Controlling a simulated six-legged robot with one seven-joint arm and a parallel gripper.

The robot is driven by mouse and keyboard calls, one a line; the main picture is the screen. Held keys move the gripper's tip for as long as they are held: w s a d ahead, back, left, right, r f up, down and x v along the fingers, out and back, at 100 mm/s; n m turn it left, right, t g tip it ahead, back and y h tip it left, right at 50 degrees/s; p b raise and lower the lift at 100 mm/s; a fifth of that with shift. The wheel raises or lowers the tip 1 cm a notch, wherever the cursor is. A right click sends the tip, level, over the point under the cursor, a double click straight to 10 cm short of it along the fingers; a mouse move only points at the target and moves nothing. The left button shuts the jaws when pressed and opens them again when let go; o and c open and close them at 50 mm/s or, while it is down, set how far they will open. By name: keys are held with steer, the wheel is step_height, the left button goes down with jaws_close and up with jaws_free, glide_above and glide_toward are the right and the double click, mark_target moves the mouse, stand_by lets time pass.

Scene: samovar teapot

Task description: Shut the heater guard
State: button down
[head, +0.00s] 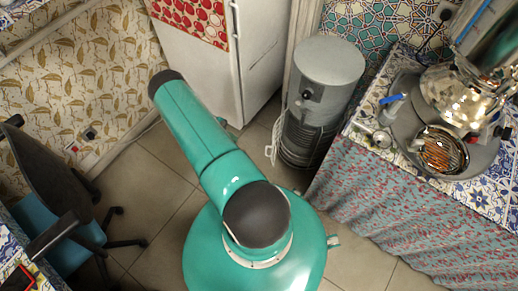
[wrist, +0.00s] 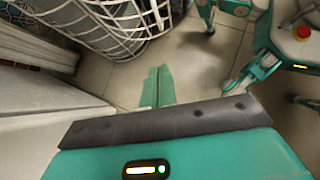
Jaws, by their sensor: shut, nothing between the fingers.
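The heater (head: 325,95) is a grey upright cylinder with a dark ribbed lower part, standing between the white cabinet and the curtained counter in the head view. Its guard (head: 271,150) is a white wire frame that juts out at the heater's lower left, so it appears swung open; much of it is hidden. In the wrist view the guard (wrist: 110,22) is a curved white wire cage at the top left. My gripper (wrist: 158,88) is shut and empty, below and right of the cage and apart from it in the picture.
A white cabinet (head: 190,50) stands left of the heater. The counter (head: 362,125) at the right bears a samovar (head: 465,90) and a blue-handled tap. An office chair (head: 60,195) is at the left. Tiled floor (wrist: 205,55) is clear around my gripper.

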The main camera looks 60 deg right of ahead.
steer(key=s+r+x, duration=0.1)
steer(key=s+x, duration=0.1)
steer(key=x, duration=1.2)
steer(key=shift+s+d+r, duration=0.15)
steer(key=shift+s+d, duration=0.05)
steer(key=shift+d, duration=0.05)
